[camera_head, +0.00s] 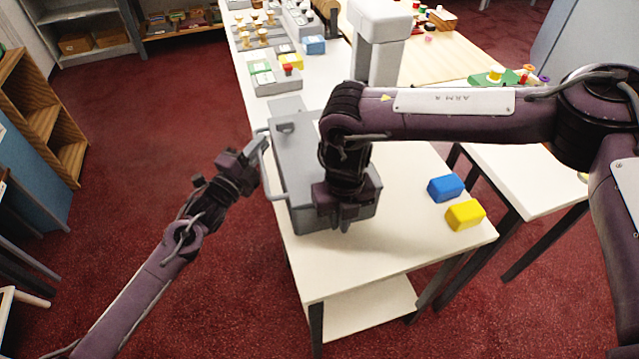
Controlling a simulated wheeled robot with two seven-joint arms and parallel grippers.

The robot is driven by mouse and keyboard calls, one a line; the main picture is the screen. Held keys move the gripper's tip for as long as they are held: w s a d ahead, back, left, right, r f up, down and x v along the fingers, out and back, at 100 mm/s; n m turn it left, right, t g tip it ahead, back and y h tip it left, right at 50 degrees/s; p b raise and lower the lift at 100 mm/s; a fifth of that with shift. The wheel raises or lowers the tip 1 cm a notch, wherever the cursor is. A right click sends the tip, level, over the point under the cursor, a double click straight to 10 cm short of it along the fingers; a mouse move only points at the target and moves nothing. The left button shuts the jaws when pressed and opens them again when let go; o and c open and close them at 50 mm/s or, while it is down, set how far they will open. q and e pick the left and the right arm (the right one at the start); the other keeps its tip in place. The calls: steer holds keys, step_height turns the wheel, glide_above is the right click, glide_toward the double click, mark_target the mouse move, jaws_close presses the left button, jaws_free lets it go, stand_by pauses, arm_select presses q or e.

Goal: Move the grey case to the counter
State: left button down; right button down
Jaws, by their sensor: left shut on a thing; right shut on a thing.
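The grey case (297,165) is at the left edge of the white counter (345,262), on or just above its top; I cannot tell which. A light grey handle runs along the case's left side. My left gripper (262,145) is shut on that handle. My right gripper (337,222) is over the near right part of the case, pointing down, and shut on part of it. My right arm hides the case's right side and the exact place of that grip.
A blue block (445,187) and a yellow block (464,214) lie on the counter to the right. Grey trays (273,82) with small items stand farther back. A white upright device (377,45) stands behind the case. The counter's near end is clear.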

arm_select(q)
steer(key=shift+s+a+r, duration=0.1)
arm_select(e)
steer(key=shift+r, duration=0.25)
